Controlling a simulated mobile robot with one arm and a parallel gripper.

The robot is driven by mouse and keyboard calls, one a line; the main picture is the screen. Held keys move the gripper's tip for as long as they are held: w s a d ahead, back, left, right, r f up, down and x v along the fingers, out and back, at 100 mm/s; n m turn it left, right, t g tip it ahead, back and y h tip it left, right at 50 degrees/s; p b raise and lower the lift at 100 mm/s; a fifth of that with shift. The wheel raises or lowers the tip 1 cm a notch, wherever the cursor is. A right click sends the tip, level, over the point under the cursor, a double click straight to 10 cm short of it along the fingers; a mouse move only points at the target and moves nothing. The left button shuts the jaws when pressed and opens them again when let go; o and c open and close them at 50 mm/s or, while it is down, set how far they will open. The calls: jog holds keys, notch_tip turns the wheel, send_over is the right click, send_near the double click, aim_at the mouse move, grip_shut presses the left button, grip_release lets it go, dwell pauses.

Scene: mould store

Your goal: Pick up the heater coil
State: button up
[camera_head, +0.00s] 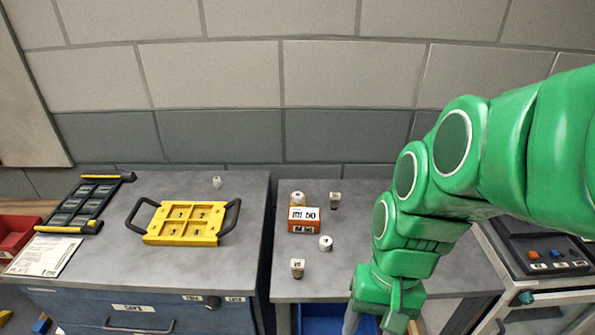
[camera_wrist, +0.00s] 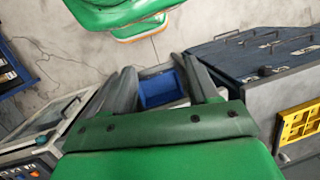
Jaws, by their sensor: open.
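I cannot tell for sure which thing is the heater coil. Several small pale pieces stand on the right grey bench in the head view: a white round one (camera_head: 326,243), a white one (camera_head: 298,198) behind the box, a dark-marked one (camera_head: 335,200) at the back and another dark-marked one (camera_head: 297,268) near the front. A similar white piece (camera_head: 217,182) stands on the left bench. My gripper (camera_wrist: 155,66) is open and empty in the wrist view, its two grey fingers spread. In the head view it hangs at the right bench's front edge, partly cut off, right of the pieces.
An orange and white labelled box (camera_head: 303,220) stands among the pieces. A yellow plate with black handles (camera_head: 186,222) lies on the left bench beside a black rack (camera_head: 82,205). A blue bin (camera_wrist: 157,91) is below the fingers. A machine with buttons (camera_head: 545,245) stands right.

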jog(key=w+a+f+m+y, duration=0.3)
jog(key=w+a+y, duration=0.1)
jog(key=w+a, duration=0.1)
jog(key=m+t+y, duration=0.3)
jog(key=m+y, duration=0.5)
jog(key=m, duration=0.6)
send_near(297, 263)
jog(key=a, duration=0.2)
jog(key=s+a, duration=0.1)
jog(key=a, duration=0.1)
jog(key=shift+a+f, duration=0.2)
jog(key=shift+f, duration=0.05)
jog(key=shift+w+d+f+m+t, duration=0.1)
jog(key=shift+w+f+m+t, duration=0.2)
jog(key=shift+m+t, duration=0.15)
jog(key=shift+x, duration=1.35)
jog(key=a+f, duration=0.2)
jog(key=shift+w+a+f, duration=0.2)
jog(key=shift+w+a, duration=0.1)
jog(key=shift+a, duration=0.05)
jog(key=shift+x, duration=0.8)
jog(key=c, duration=1.1)
